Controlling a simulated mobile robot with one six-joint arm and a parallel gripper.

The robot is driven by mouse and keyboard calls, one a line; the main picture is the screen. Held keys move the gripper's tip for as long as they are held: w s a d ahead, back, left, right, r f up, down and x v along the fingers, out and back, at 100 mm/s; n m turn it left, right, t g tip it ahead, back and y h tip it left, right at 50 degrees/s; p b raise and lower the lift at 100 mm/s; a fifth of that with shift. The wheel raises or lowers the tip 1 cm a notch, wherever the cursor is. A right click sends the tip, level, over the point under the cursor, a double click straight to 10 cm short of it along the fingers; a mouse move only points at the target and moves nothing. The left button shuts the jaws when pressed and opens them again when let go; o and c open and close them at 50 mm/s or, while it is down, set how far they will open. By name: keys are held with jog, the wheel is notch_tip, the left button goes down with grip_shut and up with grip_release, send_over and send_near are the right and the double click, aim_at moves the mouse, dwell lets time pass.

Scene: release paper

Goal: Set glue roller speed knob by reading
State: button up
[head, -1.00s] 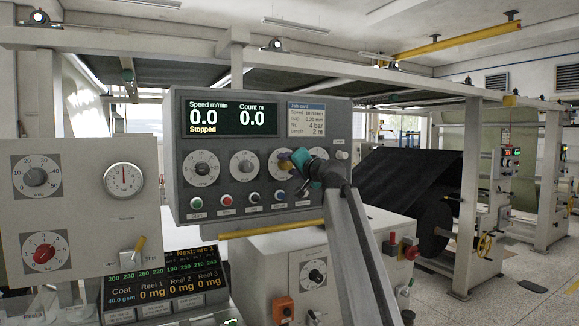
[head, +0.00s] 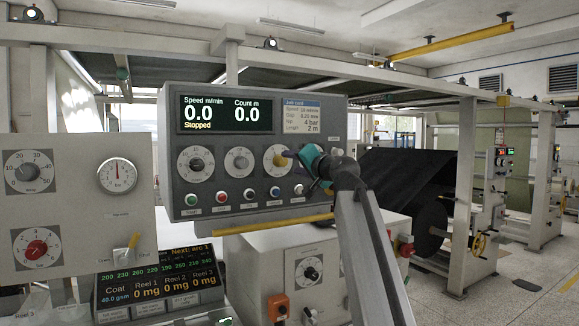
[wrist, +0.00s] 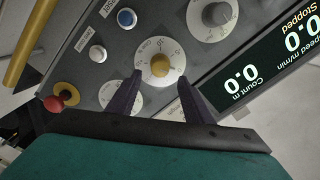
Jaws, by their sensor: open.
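A grey control panel (head: 300,103) carries a row of round dials. A dial with a yellow centre (head: 278,158) is beside my gripper (head: 291,154). In the wrist view, this yellow-centred knob (wrist: 160,65) appears between the two dark fingers of my open gripper (wrist: 160,79); no contact is visible. A dial with a grey knob (wrist: 212,14) is beside it. Another dial (wrist: 121,97) is partly hidden by a finger. The display (head: 226,114) reads speed 0.0, count 0.0, Stopped.
A job card (head: 302,113) shows small text, including 4 bar and 2 m. Coloured buttons (head: 248,194) line the panel below the dials, above a yellow bar (head: 275,226). A left panel (head: 75,200) has a red knob. A lower screen (head: 160,278) reads 0 mg for each reel.

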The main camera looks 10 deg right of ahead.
jog(key=b+v, duration=0.1)
jog(key=v, duration=0.5)
jog(key=shift+s, duration=0.25)
